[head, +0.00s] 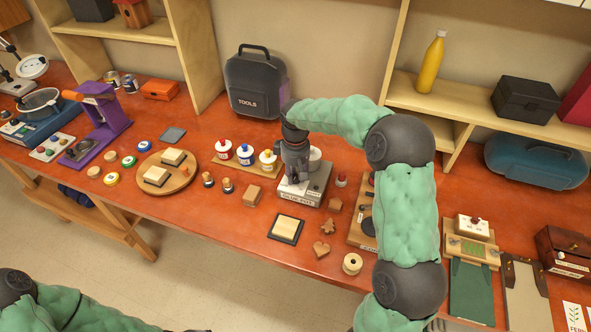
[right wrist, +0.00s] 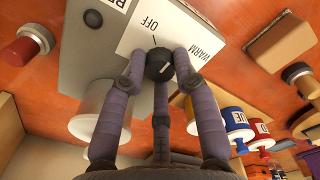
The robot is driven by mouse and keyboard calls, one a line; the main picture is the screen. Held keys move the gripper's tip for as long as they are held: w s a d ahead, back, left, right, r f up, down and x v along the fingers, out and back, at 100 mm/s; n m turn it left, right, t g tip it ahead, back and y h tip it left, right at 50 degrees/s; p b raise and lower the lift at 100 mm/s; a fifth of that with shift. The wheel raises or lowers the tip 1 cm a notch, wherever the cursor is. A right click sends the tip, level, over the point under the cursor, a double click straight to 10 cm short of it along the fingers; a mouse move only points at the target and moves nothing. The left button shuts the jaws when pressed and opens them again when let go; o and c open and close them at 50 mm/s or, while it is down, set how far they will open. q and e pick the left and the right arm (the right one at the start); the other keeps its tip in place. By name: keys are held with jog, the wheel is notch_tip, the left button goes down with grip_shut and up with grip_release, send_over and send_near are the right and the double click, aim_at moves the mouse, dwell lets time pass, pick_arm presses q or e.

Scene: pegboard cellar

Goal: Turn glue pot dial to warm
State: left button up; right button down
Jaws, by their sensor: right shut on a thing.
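The glue pot (head: 316,190) is a grey box with a white-labelled front on the red bench, in the middle of the head view. In the right wrist view its white dial plate (right wrist: 133,40) carries the words OFF and WARM. The small black dial (right wrist: 158,70) sits on that plate, with a thin dark line between it and OFF. My right gripper (head: 293,184) comes down over the pot's front. In the right wrist view its fingers (right wrist: 163,66) are closed around the dial. The dial's own pointer is hard to make out. My left gripper is out of view.
Glue bottles (head: 245,154) stand left of the pot, with two small stampers (head: 218,183) nearer. A wooden block (head: 252,196), a dark-framed pad (head: 286,228) and wooden shapes (head: 328,226) lie around its front. A black toolbox (head: 256,85) stands behind.

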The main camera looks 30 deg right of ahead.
aim_at(295, 177)
jog(key=m+p, duration=0.1)
jog(key=m, duration=0.3)
jog(key=shift+m+p, duration=0.3)
jog(key=shift+p, duration=0.05)
jog(key=shift+m+p, duration=0.4)
jog(key=shift+m, duration=1.4)
jog(key=c, duration=0.9)
grip_release()
jog(key=shift+c, duration=0.2)
notch_tip(295, 177, up, 12)
jog(key=shift+f, duration=0.1)
